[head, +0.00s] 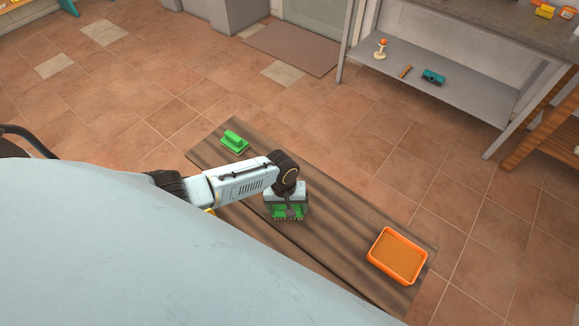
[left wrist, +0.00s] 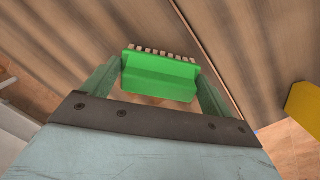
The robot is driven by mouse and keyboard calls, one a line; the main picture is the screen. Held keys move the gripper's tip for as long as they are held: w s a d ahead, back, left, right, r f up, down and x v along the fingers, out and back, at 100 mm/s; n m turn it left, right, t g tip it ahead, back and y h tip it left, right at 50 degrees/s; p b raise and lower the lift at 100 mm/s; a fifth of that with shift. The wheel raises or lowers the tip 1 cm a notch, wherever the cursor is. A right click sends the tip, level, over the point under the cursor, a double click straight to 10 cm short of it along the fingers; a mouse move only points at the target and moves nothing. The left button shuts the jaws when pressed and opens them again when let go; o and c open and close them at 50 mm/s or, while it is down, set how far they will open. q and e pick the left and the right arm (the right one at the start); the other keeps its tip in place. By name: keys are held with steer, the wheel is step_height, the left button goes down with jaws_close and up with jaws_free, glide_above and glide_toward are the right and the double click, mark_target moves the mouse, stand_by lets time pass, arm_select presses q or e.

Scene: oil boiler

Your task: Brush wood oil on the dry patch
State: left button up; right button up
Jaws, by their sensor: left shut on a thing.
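A dark brown wooden surface (head: 345,238) with lengthwise grain lies before me in the head view. My left gripper (head: 288,208) is over its middle, shut on a green brush (left wrist: 158,77) with pale bristle tufts along its far edge. The bristles point away from the gripper. I cannot tell whether they touch the wood. An orange tray (head: 402,281) with brownish-orange contents, seemingly oil, sits at the wood's right end. I cannot make out a distinct dry patch. My right gripper is not in view.
A second green item (head: 234,141) with a handle lies at the wood's far left end. A grey shelf (head: 440,98) with a few small objects stands at the back right. Tiled floor (head: 120,110) surrounds the wood. The wood between brush and tray looks clear.

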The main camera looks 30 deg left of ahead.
arm_select(q)
steer(key=shift+a+f, duration=0.1)
steer(key=shift+a, duration=0.5)
steer(key=shift+s+d+p, duration=0.2)
steer(key=shift+d+p, duration=0.2)
steer(key=shift+d, duration=0.85)
steer(key=shift+w+a, duration=0.2)
steer(key=shift+a, duration=1.05)
steer(key=shift+d, duration=0.6)
steer(key=shift+w+a+b, duration=0.3)
steer(key=shift+w+b, duration=0.2)
steer(key=shift+w, duration=0.25)
steer(key=shift+w+a+b, duration=0.25)
steer(key=shift+w+b, duration=0.2)
steer(key=shift+w, duration=0.3)
steer(key=shift+w+a+b, duration=0.2)
steer(key=shift+w+b, duration=0.35)
steer(key=shift+w, duration=0.1)
steer(key=shift+w+a+b, duration=0.25)
steer(key=shift+w+b, duration=0.25)
steer(key=shift+w, duration=0.2)
steer(key=shift+w+a+b, duration=0.2)
steer(key=shift+w+b, duration=0.35)
steer(key=shift+w, duration=0.1)
